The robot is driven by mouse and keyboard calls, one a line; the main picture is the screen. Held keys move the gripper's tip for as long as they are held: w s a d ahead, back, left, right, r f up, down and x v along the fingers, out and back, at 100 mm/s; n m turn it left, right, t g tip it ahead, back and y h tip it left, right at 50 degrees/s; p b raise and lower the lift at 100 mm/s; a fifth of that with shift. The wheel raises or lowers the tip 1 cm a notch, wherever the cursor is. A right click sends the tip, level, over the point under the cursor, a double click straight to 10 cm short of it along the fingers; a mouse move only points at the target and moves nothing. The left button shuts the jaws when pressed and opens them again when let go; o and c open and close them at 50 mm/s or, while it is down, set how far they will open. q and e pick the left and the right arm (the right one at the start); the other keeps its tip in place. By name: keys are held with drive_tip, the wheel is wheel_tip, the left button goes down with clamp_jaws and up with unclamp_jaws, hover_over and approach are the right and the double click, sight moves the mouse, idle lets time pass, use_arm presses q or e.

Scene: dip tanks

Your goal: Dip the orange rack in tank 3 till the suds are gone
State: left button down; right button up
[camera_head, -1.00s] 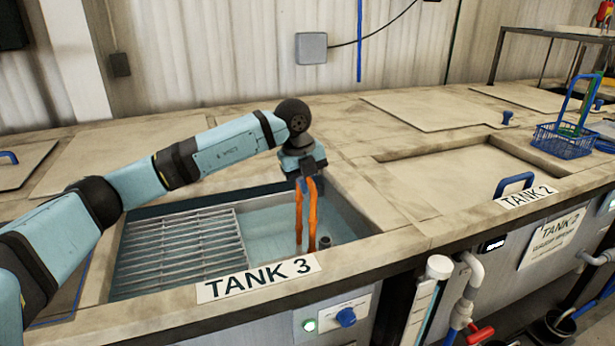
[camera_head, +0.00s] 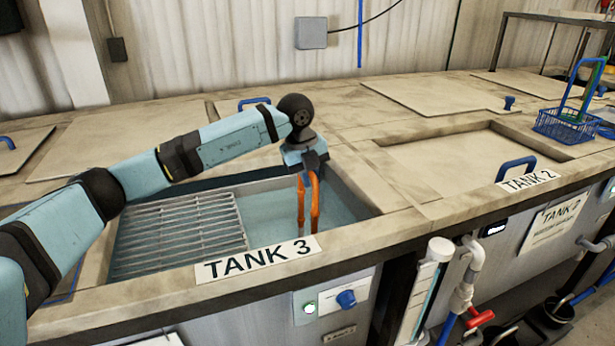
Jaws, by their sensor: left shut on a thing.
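My left gripper (camera_head: 307,171) is over the right half of tank 3, shut on the upright handle of the orange rack (camera_head: 315,205). Only the two orange handle bars show above the liquid; the rack's body below cannot be made out. Tank 3 (camera_head: 365,213) is open, with pale blue liquid and a grey slatted grate (camera_head: 180,235) in its left half. Its front rim carries the TANK 3 label (camera_head: 256,258). No suds can be made out. My right gripper is not in view.
Tank 2 (camera_head: 450,168), to the right, is covered by a lid with a blue handle (camera_head: 515,167). A blue wire basket (camera_head: 566,125) stands on the deck at the far right. A clear sight tube and pipes run down the front beside tank 3.

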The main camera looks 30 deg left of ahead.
use_arm(q)
drive_tip(key=shift+s+a+r, duration=0.15)
drive_tip(key=shift+s+a, duration=0.8)
drive_tip(key=shift+s, duration=0.1)
drive_tip(key=shift+w, duration=0.1)
drive_tip(key=shift+w+d, duration=0.8)
